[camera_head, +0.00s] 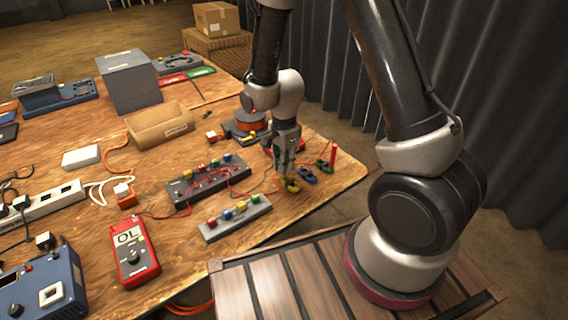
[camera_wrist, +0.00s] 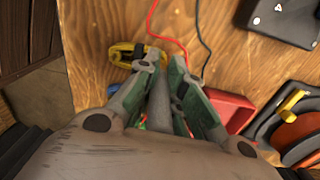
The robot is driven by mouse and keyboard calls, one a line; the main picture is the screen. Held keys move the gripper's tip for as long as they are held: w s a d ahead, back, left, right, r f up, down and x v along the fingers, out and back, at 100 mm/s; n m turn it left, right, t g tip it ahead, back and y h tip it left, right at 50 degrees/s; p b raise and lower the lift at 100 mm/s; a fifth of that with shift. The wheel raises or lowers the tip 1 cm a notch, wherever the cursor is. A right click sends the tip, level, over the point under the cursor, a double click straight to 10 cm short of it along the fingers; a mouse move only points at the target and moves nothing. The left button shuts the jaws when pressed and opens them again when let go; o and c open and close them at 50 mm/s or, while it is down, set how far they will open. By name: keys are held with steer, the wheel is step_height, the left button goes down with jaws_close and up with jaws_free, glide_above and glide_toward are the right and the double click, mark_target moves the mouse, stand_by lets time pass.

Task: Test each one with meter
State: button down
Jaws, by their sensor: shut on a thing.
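The red multimeter (camera_head: 133,252) lies at the front left of the table, its screen reading "OL". A red and a black wire run from near the tips in the wrist view.
A dark panel with coloured knobs (camera_head: 208,184) and a grey strip with coloured knobs (camera_head: 236,218) lie left of my gripper. A red post (camera_head: 333,152) stands to the right. A red tray (camera_wrist: 232,106) shows beside my fingers. An open cardboard bin (camera_head: 160,125) stands farther back.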

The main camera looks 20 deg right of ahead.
steer(key=shift+f, duration=0.9)
stand_by(1.2)
steer(key=c, duration=1.4)
jaws_free()
steer(key=shift+c, duration=0.2)
steer(key=o, duration=0.3)
steer(key=shift+r, duration=3.8)
